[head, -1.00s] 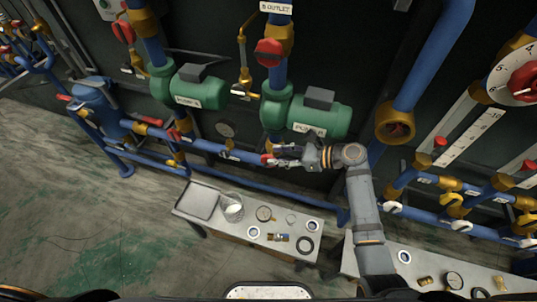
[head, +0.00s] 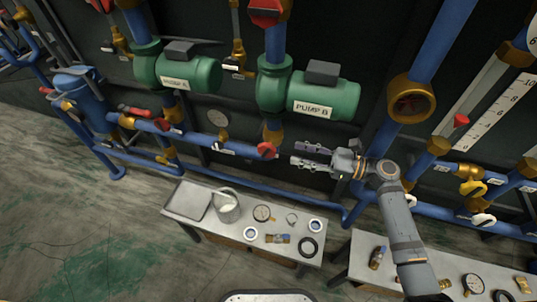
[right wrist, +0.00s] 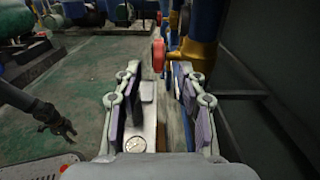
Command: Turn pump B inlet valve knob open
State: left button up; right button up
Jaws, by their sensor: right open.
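Green pump B (head: 318,100) is mounted on the wall pipes in the head view. Below it, the red valve knob (head: 267,150) sits at the end of the blue inlet pipe by a brass fitting. The knob also shows in the right wrist view (right wrist: 159,54), ahead of the fingers and between their lines. My right gripper (head: 302,156) is open and empty, just right of the knob with a small gap. Its spread finger pads show in the right wrist view (right wrist: 153,92). A dark arm end, apparently my left gripper (right wrist: 62,128), shows at left there; its jaws are unclear.
Pump A (head: 185,75) is to the left. A low bench (head: 190,226) with a tray, beaker and small parts stands below. Another bench (head: 345,262) is at lower right. A large blue pipe (head: 440,50) runs right of pump B.

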aim_at(273, 147)
jog(key=x, duration=1)
jog(key=shift+a+r, duration=0.15)
jog(key=shift+a, duration=0.15)
jog(key=shift+c, duration=0.2)
